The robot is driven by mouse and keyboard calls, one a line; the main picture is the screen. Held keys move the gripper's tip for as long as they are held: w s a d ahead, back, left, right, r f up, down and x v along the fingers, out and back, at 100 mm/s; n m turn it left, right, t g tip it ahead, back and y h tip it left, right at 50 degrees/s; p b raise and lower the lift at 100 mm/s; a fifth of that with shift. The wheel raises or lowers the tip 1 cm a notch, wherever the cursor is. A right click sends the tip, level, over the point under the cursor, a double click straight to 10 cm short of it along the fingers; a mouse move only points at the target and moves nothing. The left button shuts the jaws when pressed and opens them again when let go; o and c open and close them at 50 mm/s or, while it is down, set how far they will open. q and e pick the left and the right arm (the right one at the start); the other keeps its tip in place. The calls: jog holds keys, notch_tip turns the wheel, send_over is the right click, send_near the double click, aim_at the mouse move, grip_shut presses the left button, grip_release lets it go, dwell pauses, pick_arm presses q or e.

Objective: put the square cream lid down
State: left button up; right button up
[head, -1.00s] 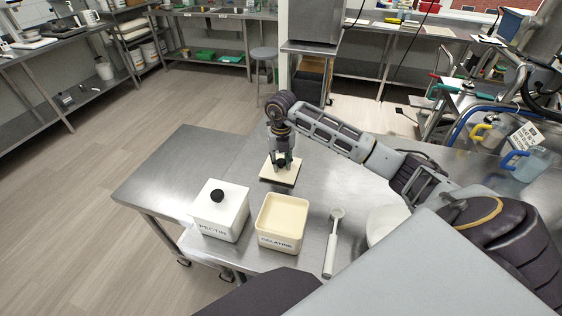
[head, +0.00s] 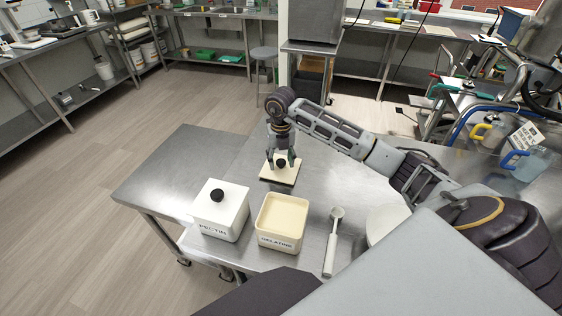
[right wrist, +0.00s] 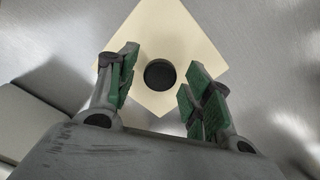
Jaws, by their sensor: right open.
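The square cream lid (head: 270,174) with a dark round knob (head: 281,163) lies on the steel table, behind the open cream box labelled GELATINE (head: 281,224). My right gripper (head: 283,160) is right above the lid, its fingers open on either side of the knob. In the right wrist view the lid (right wrist: 185,40) is below, and the knob (right wrist: 160,74) stands between the green finger pads with gaps on both sides. My left gripper is not in view.
A white lidded box labelled PECTIN (head: 221,212) stands left of the open box. A scoop (head: 334,240) lies to its right, beside a white round thing (head: 386,222). The steel table (head: 175,170) is clear at the left and around the lid.

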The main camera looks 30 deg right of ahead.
aim_at(282, 161)
notch_tip(282, 161, up, 11)
jog(key=shift+b, duration=0.45)
jog(key=shift+s+d, duration=0.1)
jog(key=shift+d, duration=0.05)
dwell(0.7)
